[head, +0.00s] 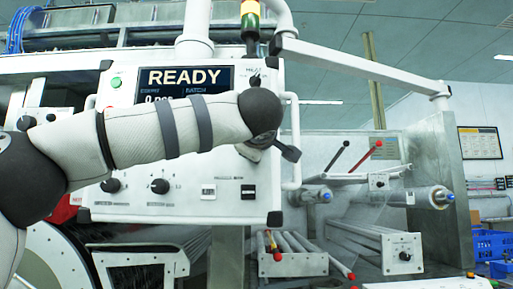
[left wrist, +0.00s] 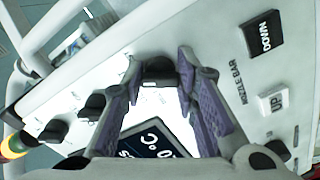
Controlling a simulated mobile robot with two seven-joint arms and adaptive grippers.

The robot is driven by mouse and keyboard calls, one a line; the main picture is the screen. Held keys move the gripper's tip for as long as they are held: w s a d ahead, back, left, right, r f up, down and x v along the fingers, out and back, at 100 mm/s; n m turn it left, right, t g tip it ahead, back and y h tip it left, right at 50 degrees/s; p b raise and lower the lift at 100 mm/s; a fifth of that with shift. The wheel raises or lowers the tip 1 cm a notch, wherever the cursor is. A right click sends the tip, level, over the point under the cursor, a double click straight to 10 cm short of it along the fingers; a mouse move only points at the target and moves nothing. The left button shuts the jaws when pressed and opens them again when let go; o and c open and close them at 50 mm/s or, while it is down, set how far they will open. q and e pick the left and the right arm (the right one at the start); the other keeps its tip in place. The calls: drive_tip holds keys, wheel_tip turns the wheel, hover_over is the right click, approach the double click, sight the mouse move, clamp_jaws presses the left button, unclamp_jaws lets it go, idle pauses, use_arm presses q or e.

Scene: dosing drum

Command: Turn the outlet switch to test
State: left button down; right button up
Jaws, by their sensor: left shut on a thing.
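The white control panel (head: 130,208) with the READY display (head: 183,80) fills the left and middle of the head view. My left arm crosses in front of it, and my left gripper (head: 272,145) is at the panel's right side, mostly hidden by the wrist. In the left wrist view my left gripper (left wrist: 158,78) has its purple-grey fingers on both sides of a black knob (left wrist: 160,70), shut on it. The knob's label and pointer position cannot be read, so I cannot tell its setting. My right gripper is in neither view.
Two more black knobs (left wrist: 95,107) (left wrist: 53,130) line up beside the held one. The DOWN button (left wrist: 264,34) and UP button (left wrist: 273,102) are nearby. A white tube rail (head: 295,120) runs along the panel's right edge. Rollers (head: 425,197) stand further right.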

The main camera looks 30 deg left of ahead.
use_arm(q)
drive_tip(key=c, duration=1.2)
unclamp_jaws()
drive_tip(key=shift+c, duration=0.2)
drive_tip(key=v, duration=1.2)
drive_tip(key=shift+d, duration=0.1)
